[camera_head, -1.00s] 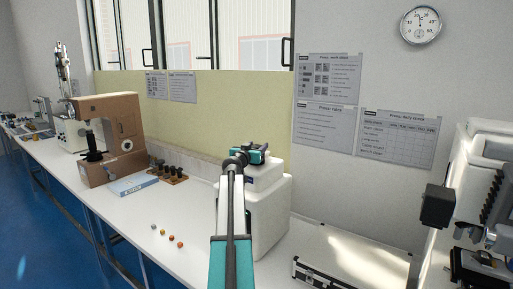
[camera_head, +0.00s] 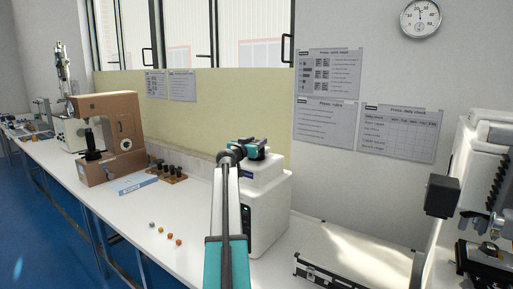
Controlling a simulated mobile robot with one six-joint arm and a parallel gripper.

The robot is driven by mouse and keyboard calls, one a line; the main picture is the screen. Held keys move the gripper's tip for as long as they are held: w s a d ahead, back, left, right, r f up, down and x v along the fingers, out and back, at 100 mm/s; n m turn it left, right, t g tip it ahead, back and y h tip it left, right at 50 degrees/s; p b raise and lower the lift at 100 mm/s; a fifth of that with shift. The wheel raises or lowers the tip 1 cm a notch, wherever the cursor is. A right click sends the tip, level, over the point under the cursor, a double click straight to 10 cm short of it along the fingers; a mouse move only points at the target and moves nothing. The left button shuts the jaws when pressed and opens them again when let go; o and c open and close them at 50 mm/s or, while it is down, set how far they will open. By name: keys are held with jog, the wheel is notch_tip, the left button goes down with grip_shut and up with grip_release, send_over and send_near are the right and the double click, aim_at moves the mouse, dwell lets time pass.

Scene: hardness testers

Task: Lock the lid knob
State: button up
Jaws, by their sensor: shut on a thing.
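A white boxy machine (camera_head: 268,205) with a rounded top and a dark front panel stands on the bench at the picture's centre. My gripper (camera_head: 257,147), teal and dark, is at the top of this machine, over its lid (camera_head: 262,172). It is shut on the lid knob, which my gripper hides almost wholly, so the knob's angle cannot be told. My arm rises in front of the machine and covers its left side.
Several small coloured balls (camera_head: 169,236) lie on the white bench (camera_head: 130,215) at left. Another machine (camera_head: 480,190) is at right.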

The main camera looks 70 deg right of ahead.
jog(key=shift+d+m+g+b, duration=0.1)
jog(key=shift+m+g+b, duration=0.9)
jog(key=shift+b, duration=1.75)
jog(key=shift+g+y+b, duration=0.3)
jog(key=shift+g+b, duration=0.35)
jog(key=shift+g, duration=0.05)
jog(key=shift+r, duration=0.1)
jog(key=o, duration=1.1)
jog(key=shift+c, duration=0.2)
jog(key=shift+a, duration=0.25)
jog(key=shift+w+a, duration=0.15)
jog(key=shift+a, duration=0.45)
jog(key=b+v, duration=0.2)
jog(key=v, duration=1)
